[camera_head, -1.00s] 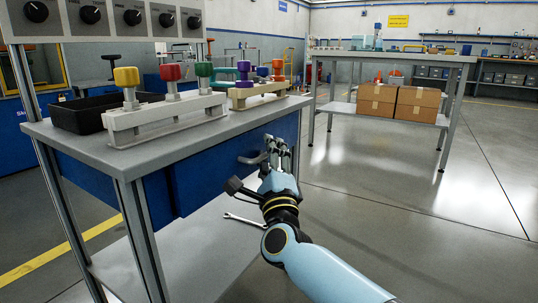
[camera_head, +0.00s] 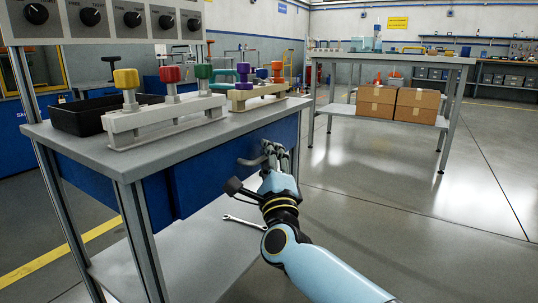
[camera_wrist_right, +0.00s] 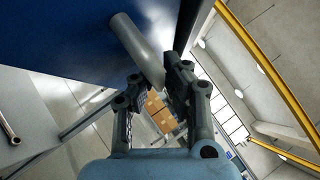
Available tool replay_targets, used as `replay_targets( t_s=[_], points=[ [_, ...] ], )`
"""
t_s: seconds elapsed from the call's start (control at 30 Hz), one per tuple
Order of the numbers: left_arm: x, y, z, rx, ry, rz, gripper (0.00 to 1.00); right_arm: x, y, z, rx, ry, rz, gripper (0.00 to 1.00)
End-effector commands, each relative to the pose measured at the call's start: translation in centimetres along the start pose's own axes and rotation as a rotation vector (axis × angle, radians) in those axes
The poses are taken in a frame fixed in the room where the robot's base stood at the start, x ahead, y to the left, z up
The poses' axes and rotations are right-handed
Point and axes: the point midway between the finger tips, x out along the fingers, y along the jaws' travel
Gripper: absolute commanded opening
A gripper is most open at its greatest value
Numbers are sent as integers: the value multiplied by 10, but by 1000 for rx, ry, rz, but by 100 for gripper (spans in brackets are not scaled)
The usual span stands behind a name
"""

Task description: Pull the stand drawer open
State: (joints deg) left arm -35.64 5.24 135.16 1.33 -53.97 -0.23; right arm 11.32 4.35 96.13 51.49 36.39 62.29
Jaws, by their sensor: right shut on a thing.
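The stand (camera_head: 75,142) is a grey-topped bench with a blue drawer (camera_head: 214,172) under its top. The drawer's grey bar handle (camera_head: 248,161) is on its right-hand face. In the head view my right gripper (camera_head: 275,152) is at the far end of this handle. In the right wrist view the gripper (camera_wrist_right: 157,85) has its two dark fingers on either side of the end of the handle (camera_wrist_right: 137,46), shut on it. The blue drawer front (camera_wrist_right: 65,35) fills the upper left there. I see no clear gap showing the drawer open. My left gripper is not in view.
Clamp racks with coloured knobs (camera_head: 165,120) and a black tray (camera_head: 75,117) stand on the stand's top. A wrench (camera_head: 243,221) lies on its lower shelf. Another table (camera_head: 400,57) with cardboard boxes (camera_head: 417,97) stands behind. The floor to the right is clear.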

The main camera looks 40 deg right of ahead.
Motion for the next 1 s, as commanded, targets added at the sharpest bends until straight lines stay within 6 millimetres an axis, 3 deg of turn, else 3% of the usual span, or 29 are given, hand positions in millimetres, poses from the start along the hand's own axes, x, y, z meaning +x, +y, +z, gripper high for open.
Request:
replay_targets(
  t_s=[0.27,0.47,1.0],
  points=[
    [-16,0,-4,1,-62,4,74,-14,-10,-13,0,0,11,0],
    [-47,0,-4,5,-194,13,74,-39,-35,-38,-2,0,12,0],
    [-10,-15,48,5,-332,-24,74,-121,-112,-120,-1,3,14,0]
  ],
)
